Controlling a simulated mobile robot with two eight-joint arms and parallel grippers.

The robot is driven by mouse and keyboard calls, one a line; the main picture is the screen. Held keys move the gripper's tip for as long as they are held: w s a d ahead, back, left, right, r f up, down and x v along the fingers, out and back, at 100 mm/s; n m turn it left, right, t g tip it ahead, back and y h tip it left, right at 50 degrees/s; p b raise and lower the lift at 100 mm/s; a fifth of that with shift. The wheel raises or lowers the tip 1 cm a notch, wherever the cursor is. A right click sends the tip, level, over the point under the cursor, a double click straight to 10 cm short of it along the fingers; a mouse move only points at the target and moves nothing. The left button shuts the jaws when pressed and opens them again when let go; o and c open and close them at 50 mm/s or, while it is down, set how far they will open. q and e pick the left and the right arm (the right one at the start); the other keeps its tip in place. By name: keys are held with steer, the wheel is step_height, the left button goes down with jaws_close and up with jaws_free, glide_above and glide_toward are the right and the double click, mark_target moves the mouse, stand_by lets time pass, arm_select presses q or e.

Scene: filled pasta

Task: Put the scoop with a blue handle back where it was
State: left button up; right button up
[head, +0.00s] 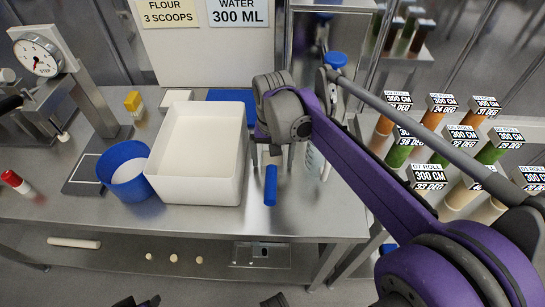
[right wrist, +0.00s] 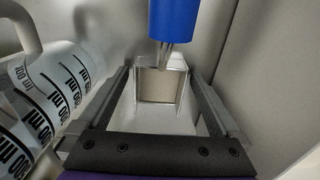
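The scoop's blue handle (head: 270,185) shows in the head view just in front of my right gripper, to the right of the large white bin (head: 243,172). In the right wrist view the handle (right wrist: 172,18) is at the top, and the pale scoop body (right wrist: 160,86) is centred between the fingers of my right gripper (right wrist: 160,78). The fingers flank it closely; whether they press on it is not clear. In the head view my right gripper (head: 273,150) is largely hidden by its wrist. My left gripper cannot be made out; only unidentified dark parts show at the bottom edge.
A marked measuring jug (right wrist: 45,100) stands close on the left in the right wrist view. A blue bowl (head: 125,172), a scale (head: 40,55) and a red-capped shaker (head: 16,181) are on the steel table (head: 215,220). Its front strip is clear. Labelled rolls fill the right side.

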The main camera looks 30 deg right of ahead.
steer(key=shift+r, duration=0.1)
step_height(320, 180, up, 12)
steer(key=p, duration=0.2)
stand_by(0.4)
steer(key=shift+s, duration=0.1)
